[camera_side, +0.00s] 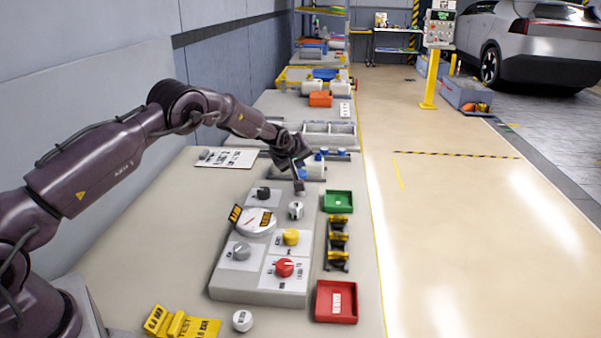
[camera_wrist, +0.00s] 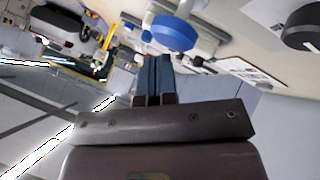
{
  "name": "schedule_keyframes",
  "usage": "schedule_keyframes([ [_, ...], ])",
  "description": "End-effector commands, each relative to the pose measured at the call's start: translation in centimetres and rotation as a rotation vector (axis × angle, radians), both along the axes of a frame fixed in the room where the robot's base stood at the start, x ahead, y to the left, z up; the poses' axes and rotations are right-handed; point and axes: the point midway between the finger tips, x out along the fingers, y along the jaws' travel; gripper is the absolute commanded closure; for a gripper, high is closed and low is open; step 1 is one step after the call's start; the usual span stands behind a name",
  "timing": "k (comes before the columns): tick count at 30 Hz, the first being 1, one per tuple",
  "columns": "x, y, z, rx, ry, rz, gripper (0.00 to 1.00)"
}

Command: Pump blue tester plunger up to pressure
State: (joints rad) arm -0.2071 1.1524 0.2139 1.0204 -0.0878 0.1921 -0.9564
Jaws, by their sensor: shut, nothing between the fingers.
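A round blue knob (camera_wrist: 176,34), which looks like the tester plunger, is near the top centre of the wrist view, just past my gripper's fingertips. Whether they touch it is unclear. My gripper (camera_wrist: 154,62) has its two dark fingers together and empty. In the side view my gripper (camera_side: 299,189) points down over the far end of the grey panel (camera_side: 240,288), above a small silver-white cap (camera_side: 295,210). Small blue parts (camera_side: 319,156) show just behind my gripper there. I cannot tell which of them is the knob, and my wrist partly hides that area.
The panel carries a red knob (camera_side: 284,267), a yellow knob (camera_side: 291,236), a grey knob (camera_side: 241,251), a black knob (camera_side: 263,193) and a round gauge (camera_side: 257,221). A green tray (camera_side: 338,201) and red tray (camera_side: 336,301) stand right of it.

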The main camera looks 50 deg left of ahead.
Motion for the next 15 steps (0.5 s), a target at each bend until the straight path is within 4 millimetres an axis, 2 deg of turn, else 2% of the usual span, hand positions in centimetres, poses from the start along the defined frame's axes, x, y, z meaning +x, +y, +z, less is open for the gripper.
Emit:
schedule_keyframes([
  [15, 0.0, 0.0, -0.57, 0.0, 0.0, 0.0, 1.0],
])
